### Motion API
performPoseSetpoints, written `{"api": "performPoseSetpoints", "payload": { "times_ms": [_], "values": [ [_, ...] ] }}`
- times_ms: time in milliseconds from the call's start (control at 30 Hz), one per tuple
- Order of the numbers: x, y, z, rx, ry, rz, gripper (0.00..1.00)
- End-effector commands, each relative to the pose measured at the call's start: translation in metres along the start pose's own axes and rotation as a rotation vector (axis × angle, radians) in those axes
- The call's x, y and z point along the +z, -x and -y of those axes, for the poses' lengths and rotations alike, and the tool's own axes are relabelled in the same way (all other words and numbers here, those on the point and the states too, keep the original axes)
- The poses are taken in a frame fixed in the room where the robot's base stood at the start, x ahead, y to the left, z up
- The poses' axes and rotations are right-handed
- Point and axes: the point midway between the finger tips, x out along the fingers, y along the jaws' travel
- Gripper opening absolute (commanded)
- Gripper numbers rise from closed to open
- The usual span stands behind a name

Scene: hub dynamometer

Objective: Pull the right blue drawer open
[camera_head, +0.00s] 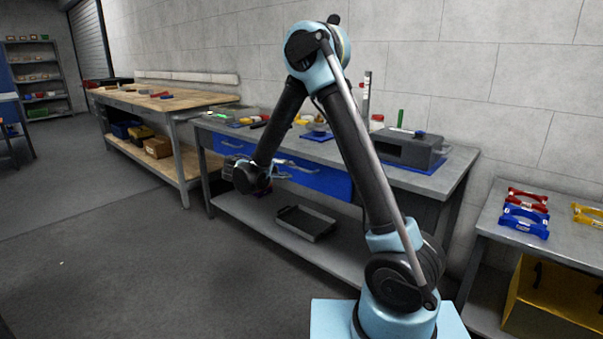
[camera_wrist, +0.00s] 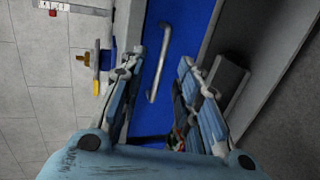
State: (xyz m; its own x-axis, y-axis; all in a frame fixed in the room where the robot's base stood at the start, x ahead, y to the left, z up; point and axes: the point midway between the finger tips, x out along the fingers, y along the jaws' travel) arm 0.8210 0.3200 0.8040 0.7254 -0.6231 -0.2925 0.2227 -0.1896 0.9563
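The right blue drawer (camera_head: 328,180) is set under the top of the grey workbench and looks shut. In the wrist view its blue front (camera_wrist: 192,32) fills the middle, with its silver bar handle (camera_wrist: 159,62) in plain sight. My gripper (camera_head: 282,170) is in front of this drawer in the head view. In the wrist view my gripper (camera_wrist: 162,65) is open and empty, with one finger on each side of the handle in the picture. The handle looks to lie beyond the fingertips; the exact gap cannot be told. My arm hides part of the drawers in the head view.
A left blue drawer (camera_head: 230,146) is beside it. A dark tray (camera_head: 304,222) lies on the bench's lower shelf. A grey box-shaped device (camera_head: 410,150) stands on the benchtop. A side table (camera_head: 560,237) with red and blue parts stands at right. Open floor lies at left.

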Motion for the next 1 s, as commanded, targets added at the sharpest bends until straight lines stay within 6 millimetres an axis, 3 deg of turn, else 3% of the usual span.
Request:
{"api": "performPoseSetpoints", "payload": {
  "times_ms": [200, 433, 1000],
  "values": [
    [-0.029, 0.022, 0.024, 0.074, 0.011, -0.038, 0.30],
    [-0.035, 0.021, 0.028, 0.094, 0.013, -0.045, 0.30],
    [-0.039, -0.072, 0.020, 0.092, 0.012, -0.043, 0.30]
  ]
}}
